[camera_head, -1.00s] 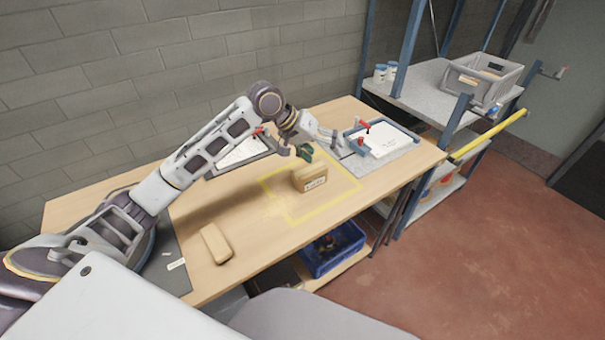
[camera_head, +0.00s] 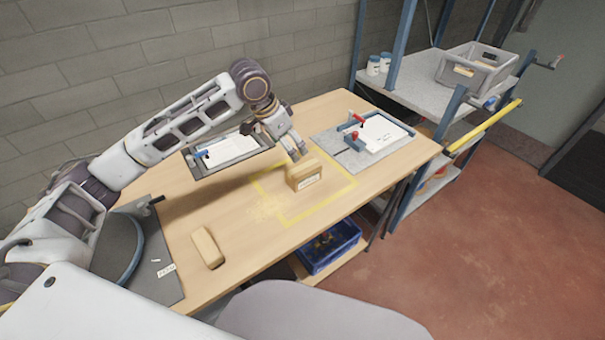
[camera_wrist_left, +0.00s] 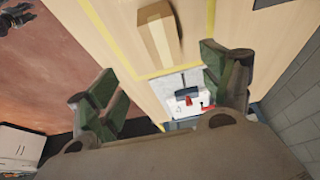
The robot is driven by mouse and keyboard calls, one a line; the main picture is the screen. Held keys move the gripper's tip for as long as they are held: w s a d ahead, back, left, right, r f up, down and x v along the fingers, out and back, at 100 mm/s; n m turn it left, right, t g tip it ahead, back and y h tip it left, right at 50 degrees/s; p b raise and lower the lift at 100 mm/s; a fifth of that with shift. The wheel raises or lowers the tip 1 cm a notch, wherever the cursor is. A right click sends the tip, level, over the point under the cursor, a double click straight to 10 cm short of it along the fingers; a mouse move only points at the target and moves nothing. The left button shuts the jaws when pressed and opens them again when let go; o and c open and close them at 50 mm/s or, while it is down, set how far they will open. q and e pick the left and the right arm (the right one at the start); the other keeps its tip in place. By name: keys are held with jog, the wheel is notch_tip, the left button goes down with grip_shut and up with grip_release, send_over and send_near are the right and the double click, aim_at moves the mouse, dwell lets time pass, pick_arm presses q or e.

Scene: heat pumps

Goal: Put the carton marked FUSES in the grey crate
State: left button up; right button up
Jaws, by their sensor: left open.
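A tan carton (camera_head: 306,176) with a white label stands inside the yellow outline on the bench; the label print is too small to read. It also shows in the left wrist view (camera_wrist_left: 158,37), beyond the fingers. My left gripper (camera_head: 294,153) is just behind and above this carton, apart from it. Its green fingers are spread and empty in the left wrist view (camera_wrist_left: 165,92). A second tan carton (camera_head: 207,247) lies at the bench's near left, no label seen. The grey crate (camera_head: 462,73) stands on the shelf at the upper right, with something tan inside.
A clipboard-like tray (camera_head: 262,160) lies behind the gripper. A fixture with red clamps (camera_head: 345,153) lies right of the carton. White jars (camera_head: 379,65) and a blue upright (camera_head: 403,35) stand left of the crate. A blue bin (camera_head: 330,250) sits below the bench.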

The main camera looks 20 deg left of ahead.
aim_at(303, 167)
pick_arm(q)
jog(key=x, duration=0.8)
jog(key=shift+w+f+b, duration=0.15)
jog(key=shift+f+b, duration=0.05)
jog(key=shift+b, duration=0.2)
jog(key=shift+d+f, duration=0.1)
pick_arm(e)
jog(key=shift+w+a, duration=0.75)
jog(key=shift+w, duration=0.3)
jog(key=shift+s+d, duration=0.1)
pick_arm(q)
jog(key=shift+w+f, duration=0.1)
jog(key=shift+f, duration=0.05)
